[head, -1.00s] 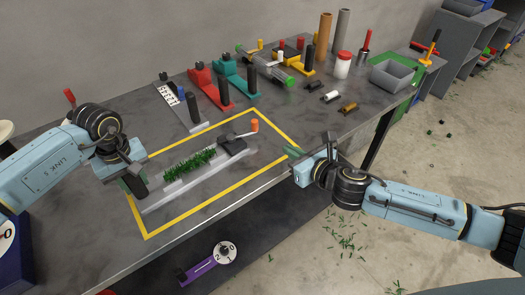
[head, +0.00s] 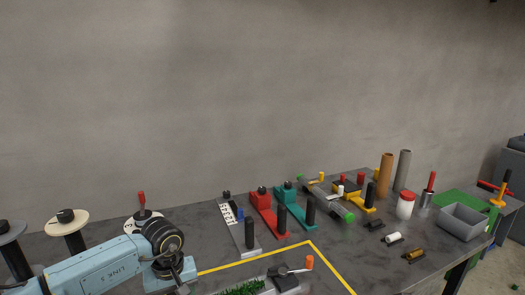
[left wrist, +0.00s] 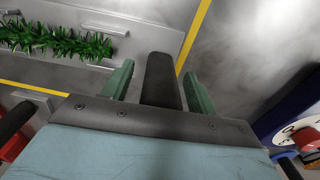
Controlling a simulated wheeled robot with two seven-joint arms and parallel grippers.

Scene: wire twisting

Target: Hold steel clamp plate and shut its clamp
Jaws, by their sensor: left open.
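The steel clamp plate (head: 267,287) shows only at the bottom edge of the head view, with a green garland (head: 240,288) along it. Its dark clamp (head: 288,281) with an orange-knobbed lever (head: 309,262) is at its right end; I cannot tell whether the clamp is shut. In the left wrist view, the plate (left wrist: 140,32) and garland (left wrist: 55,38) fill the upper left. My left gripper (left wrist: 160,85) is open, with its green fingers on both sides of the plate's dark upright handle (left wrist: 160,72). Gaps show beside the handle. My right gripper is out of view.
Red (head: 265,212) and teal (head: 292,205) tools and a white-labelled plate (head: 236,225) stand behind the yellow outline (head: 333,265). A grey bin (head: 465,222) is at the right. Spools (head: 66,218) stand at the left. A blue dial box (left wrist: 290,120) is near the left gripper.

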